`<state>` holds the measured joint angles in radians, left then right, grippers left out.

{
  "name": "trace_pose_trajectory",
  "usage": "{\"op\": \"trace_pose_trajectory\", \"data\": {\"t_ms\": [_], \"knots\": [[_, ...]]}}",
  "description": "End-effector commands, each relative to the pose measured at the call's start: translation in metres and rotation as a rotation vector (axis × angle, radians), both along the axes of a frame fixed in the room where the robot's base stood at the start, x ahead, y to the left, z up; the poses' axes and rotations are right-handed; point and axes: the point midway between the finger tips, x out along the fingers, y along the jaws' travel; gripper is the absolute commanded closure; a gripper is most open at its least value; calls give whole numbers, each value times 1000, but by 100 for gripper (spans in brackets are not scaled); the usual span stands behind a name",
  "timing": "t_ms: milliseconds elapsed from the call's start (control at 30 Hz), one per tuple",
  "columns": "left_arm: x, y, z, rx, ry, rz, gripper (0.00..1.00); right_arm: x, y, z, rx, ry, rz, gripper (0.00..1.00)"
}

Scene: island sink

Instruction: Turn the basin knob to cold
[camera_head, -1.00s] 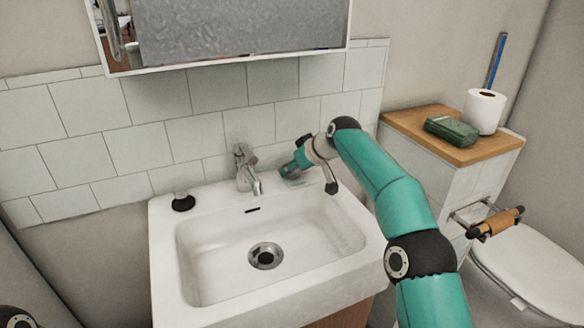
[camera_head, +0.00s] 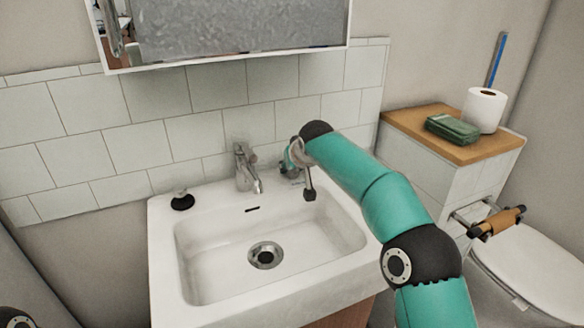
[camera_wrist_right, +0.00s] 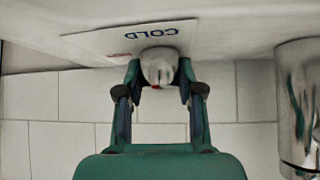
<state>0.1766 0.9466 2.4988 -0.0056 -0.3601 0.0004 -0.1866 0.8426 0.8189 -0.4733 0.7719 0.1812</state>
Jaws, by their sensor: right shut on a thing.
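The basin knob (camera_wrist_right: 159,66) is a rounded metal knob in the right wrist view, with a small red mark on its edge. A pale label (camera_wrist_right: 105,42) beside it reads COLD, upside down in that view. My right gripper (camera_wrist_right: 158,78) has its two fingers on either side of the knob and is shut on it. In the head view, the right gripper (camera_head: 290,158) is at the back right of the white basin (camera_head: 161,262), right of the tap (camera_head: 247,168). My wrist hides the knob there. My left gripper is out of view.
A black stopper-like piece (camera_head: 182,202) sits on the basin's back left. The tiled wall (camera_head: 150,148) is close behind the gripper. A mirrored cabinet (camera_head: 235,40) hangs above. A wooden-topped ledge (camera_head: 403,119) and toilet (camera_head: 540,262) are at right. The bowl is empty.

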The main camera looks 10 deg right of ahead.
Motion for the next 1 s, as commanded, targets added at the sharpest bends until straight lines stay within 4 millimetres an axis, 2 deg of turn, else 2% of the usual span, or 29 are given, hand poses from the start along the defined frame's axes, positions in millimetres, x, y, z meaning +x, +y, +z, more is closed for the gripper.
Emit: {"op": "trace_pose_trajectory", "data": {"t_ms": [233,667,700,833,1000], "knots": [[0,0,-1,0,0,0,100,0,0,1,1,-2,-84,98],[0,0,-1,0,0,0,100,0,0,1,2,-2,-101,98],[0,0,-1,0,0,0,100,0,0,1,3,-2,-100,60],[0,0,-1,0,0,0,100,0,0,1,2,-1,-100,38],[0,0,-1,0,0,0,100,0,0,0,2,0,-100,37]]}}
